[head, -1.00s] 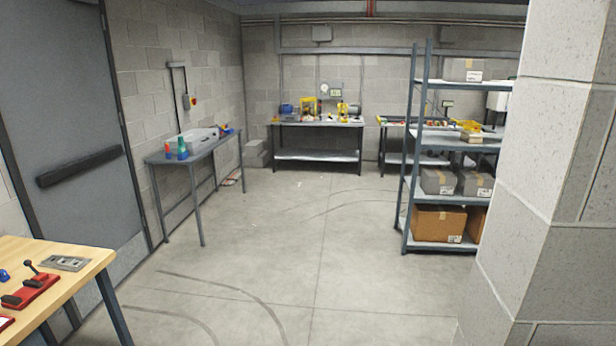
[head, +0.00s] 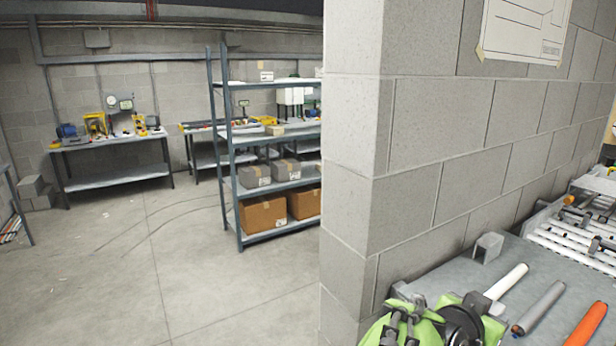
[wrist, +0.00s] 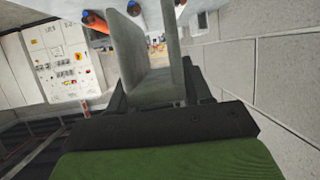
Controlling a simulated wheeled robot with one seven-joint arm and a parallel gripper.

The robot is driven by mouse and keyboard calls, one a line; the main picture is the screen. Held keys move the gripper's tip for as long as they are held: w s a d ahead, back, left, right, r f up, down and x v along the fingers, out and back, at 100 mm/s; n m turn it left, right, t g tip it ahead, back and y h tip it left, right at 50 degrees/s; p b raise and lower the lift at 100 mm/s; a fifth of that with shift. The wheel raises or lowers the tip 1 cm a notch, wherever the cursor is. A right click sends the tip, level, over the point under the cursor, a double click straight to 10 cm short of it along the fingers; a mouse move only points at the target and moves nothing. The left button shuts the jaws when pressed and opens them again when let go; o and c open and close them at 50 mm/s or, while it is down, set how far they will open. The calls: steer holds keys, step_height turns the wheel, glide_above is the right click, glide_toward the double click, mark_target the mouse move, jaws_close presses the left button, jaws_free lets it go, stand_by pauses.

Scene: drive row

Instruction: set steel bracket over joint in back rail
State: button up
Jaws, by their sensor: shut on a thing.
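The steel bracket (wrist: 150,88) is a grey U-shaped channel in the wrist view, with two upright sides and a flat web. My gripper (wrist: 158,97) is shut on it, dark jaws at either side. In the head view, green and black parts of my arm show at the bottom; I cannot make out the jaws there. A small grey U-shaped piece (head: 488,247) shows over the grey bench top by the wall; I cannot tell whether it is a second bracket. The back rail and its joint cannot be made out.
The grey bench (head: 455,272) carries a white rod (head: 506,281), a grey rod (head: 541,307), an orange rod (head: 587,325) and a roller rack (head: 572,242). A block wall (head: 425,160) stands close behind. Shelving (head: 232,180) stands further back; open floor lies left.

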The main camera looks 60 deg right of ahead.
steer(key=w+f+n+t, duration=0.2)
steer(key=w+n+t, duration=0.25)
steer(key=w, duration=0.85)
steer(key=w+f+n+t, duration=0.2)
steer(key=w+n+t, duration=0.25)
steer(key=w, duration=0.95)
steer(key=w+a+f+n+t+y, duration=0.2)
steer(key=w+a+n+t+y, duration=0.1)
steer(key=w+a, duration=0.5)
steer(key=w+a+f+n+t+y, duration=0.25)
steer(key=w+a, duration=0.35)
steer(key=w, duration=0.4)
steer(key=w+a+f+n+t+y, duration=0.2)
steer(key=w+a+n+y, duration=0.25)
steer(key=a, duration=0.85)
steer(key=w+a+f+n+t+y, duration=0.1)
steer(key=w+a+f+n+y, duration=0.3)
steer(key=a, duration=0.8)
step_height(320, 180, down, 14)
steer(key=m+h, duration=0.1)
steer(key=s, duration=0.2)
steer(key=s+f, duration=0.1)
steer(key=s, duration=0.2)
steer(key=shift+d+f, duration=0.1)
steer(key=shift+f, duration=0.05)
